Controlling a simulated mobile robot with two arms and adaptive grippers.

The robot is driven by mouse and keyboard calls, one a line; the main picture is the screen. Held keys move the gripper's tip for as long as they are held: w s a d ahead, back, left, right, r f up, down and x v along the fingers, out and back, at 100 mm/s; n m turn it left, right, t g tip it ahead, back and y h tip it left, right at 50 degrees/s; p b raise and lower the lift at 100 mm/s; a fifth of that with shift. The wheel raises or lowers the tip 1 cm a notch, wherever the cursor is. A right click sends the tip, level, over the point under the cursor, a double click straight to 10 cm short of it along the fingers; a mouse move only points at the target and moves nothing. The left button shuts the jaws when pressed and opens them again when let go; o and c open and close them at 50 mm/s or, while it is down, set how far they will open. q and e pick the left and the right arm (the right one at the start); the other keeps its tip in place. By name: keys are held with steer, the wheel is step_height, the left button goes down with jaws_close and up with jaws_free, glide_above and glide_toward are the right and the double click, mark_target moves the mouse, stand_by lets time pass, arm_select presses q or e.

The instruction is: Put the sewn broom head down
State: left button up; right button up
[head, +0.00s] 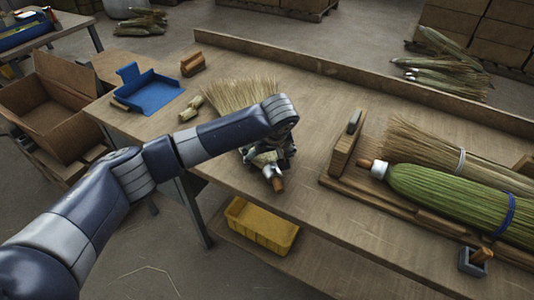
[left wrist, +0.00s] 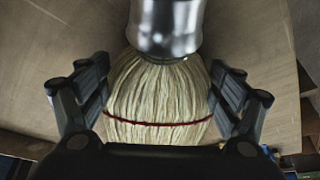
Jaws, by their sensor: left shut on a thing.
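The sewn broom head (head: 238,94) is a pale straw fan over the left part of the workbench (head: 310,110), its bristles pointing to the back. My left gripper (head: 268,153) is over its narrow end, near the front edge. In the left wrist view, the fingers (left wrist: 158,100) are shut on both sides of the broom head (left wrist: 155,90), with a red stitch line across the straw and a shiny metal collar (left wrist: 166,28). I cannot tell whether the broom head touches the bench. My right gripper is not in view.
A blue dustpan (head: 150,92), a wooden brush (head: 193,64) and small pale pieces (head: 190,108) are on the left of the bench. A green broom (head: 450,195) and a straw broom (head: 425,145) lie at the right. A yellow bin (head: 262,228) stands below.

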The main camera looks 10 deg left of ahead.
arm_select(q)
steer(key=o, duration=1.2)
steer(key=shift+f, duration=0.1)
steer(key=shift+c, duration=0.2)
steer(key=shift+r, duration=0.25)
steer(key=v, duration=1.2)
steer(key=shift+s, duration=0.1)
steer(key=shift+f, duration=0.15)
